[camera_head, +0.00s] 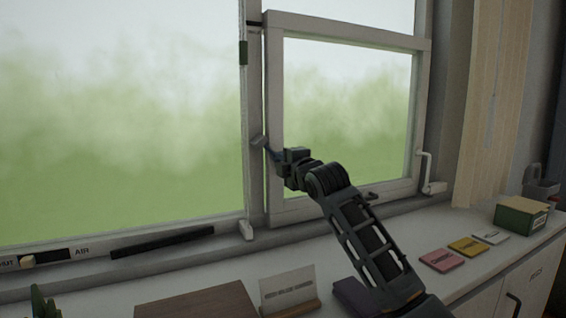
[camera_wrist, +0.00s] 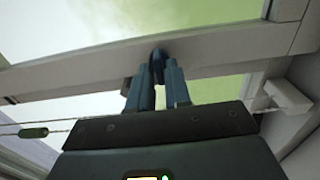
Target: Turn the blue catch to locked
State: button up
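In the wrist view, a dark blue rounded catch (camera_wrist: 157,66) stands out in front of the pale window frame. My gripper (camera_wrist: 157,78) has one finger on each side of it, with the catch filling the gap at the tips. The fingers look closed on it, though the contact itself is hard to see. In the head view, my gripper (camera_head: 270,153) reaches the left upright of the right-hand window sash (camera_head: 275,110). The catch is not clearly distinct from the fingers there. I cannot read any lock marking near it.
A grey lever (camera_head: 258,141) sits just left of my gripper. A white handle (camera_head: 427,170) is at the right. The sill holds coloured cards (camera_head: 441,260) and a green box (camera_head: 521,214).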

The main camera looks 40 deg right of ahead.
jog(key=o, duration=0.4)
jog(key=shift+w+f, duration=0.1)
jog(key=shift+b+v, duration=0.45)
jog(key=shift+v, duration=3.45)
